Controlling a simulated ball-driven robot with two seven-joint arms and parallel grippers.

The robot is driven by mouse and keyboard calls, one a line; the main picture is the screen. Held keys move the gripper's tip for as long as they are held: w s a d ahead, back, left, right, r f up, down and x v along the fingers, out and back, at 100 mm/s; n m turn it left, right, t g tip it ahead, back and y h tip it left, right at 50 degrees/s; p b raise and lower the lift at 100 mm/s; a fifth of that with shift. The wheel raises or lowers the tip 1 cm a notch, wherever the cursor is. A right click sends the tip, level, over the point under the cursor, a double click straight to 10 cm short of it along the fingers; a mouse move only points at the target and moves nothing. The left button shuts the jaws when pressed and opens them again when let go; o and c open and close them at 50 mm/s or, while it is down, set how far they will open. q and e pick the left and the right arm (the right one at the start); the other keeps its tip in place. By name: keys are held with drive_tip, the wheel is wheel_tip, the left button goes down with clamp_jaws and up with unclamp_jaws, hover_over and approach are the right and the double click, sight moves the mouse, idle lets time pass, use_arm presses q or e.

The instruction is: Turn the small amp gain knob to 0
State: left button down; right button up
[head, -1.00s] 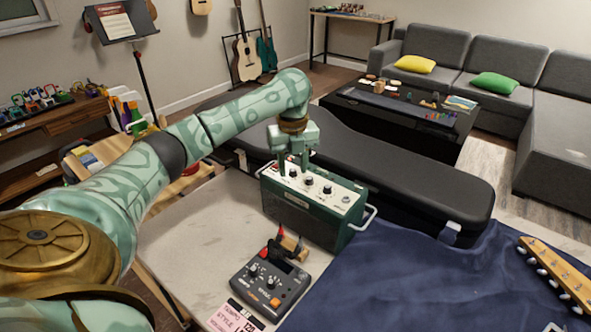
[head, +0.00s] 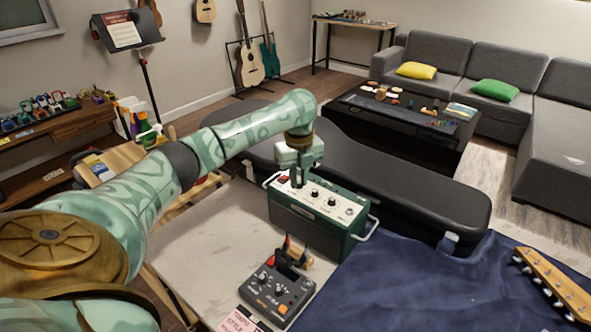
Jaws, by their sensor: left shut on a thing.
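The small amp (head: 306,219) is a dark green box with a pale control panel on top, standing upright on the workbench. Knobs show on the panel, including a dark one (head: 315,194) just right of the fingers. My left gripper (head: 298,185) points down at the left part of the panel, shut on a knob there. The fingers hide that knob, so its pointer and setting cannot be read. My right gripper is not in view.
A dark pedal (head: 277,290) sits on the pale workbench (head: 205,245) in front of the amp. A black guitar case (head: 410,180) lies behind it. A blue cloth (head: 420,280) and a guitar headstock (head: 555,280) are at the right. Metal handles flank the amp.

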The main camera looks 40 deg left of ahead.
use_arm(q)
drive_tip(key=n+p, duration=0.8)
drive_tip(key=p, duration=0.3)
drive_tip(key=shift+r+p, duration=0.15)
drive_tip(key=shift+p, duration=0.25)
drive_tip(key=n+p, duration=0.1)
drive_tip(key=n, duration=0.2)
drive_tip(key=shift+d+p, duration=0.1)
drive_tip(key=shift+p, duration=0.25)
drive_tip(key=n+p, duration=0.1)
drive_tip(key=n, duration=0.1)
drive_tip(key=shift+n, duration=0.3)
drive_tip(key=n, duration=0.2)
drive_tip(key=shift+f+n, duration=0.2)
drive_tip(key=shift+n, duration=0.1)
drive_tip(key=shift+n+p, duration=0.35)
drive_tip(key=shift+n, duration=1.25)
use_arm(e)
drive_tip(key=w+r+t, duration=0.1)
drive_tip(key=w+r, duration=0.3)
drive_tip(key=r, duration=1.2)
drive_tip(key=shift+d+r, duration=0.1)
use_arm(q)
drive_tip(key=c, duration=1.3)
unclamp_jaws()
drive_tip(key=shift+c, duration=0.2)
drive_tip(key=shift+r, duration=0.15)
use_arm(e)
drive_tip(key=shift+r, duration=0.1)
